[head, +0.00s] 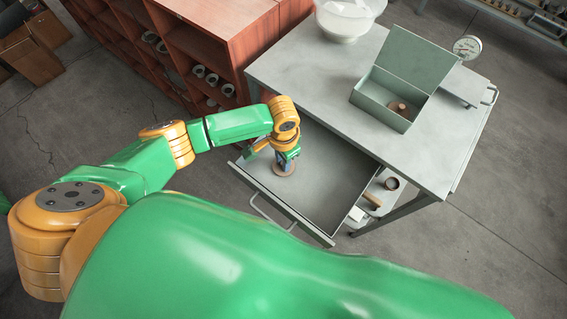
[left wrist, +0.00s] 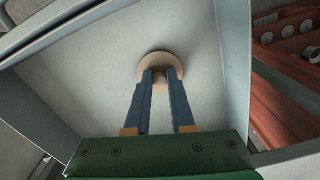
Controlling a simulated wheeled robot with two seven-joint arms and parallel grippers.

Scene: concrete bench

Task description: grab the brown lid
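The brown lid (left wrist: 146,62) is a round, light brown disc with a small darker knob. It lies flat in the open drawer, near the drawer's left side in the head view (head: 284,170). My left gripper (head: 286,156) points down into the drawer over the lid. In the left wrist view, the two blue fingers of that gripper (left wrist: 160,76) stand on either side of the knob, which fills the gap between them. The fingers hide part of the lid and knob. My right gripper is not in view.
The open drawer (head: 325,190) has raised walls around the lid. On the grey bench (head: 310,70) stand a green box (head: 374,108) with its cover raised and a brown round item (head: 399,107) inside, and a pale bowl (head: 343,22). A reddish shelf (head: 205,45) stands behind left.

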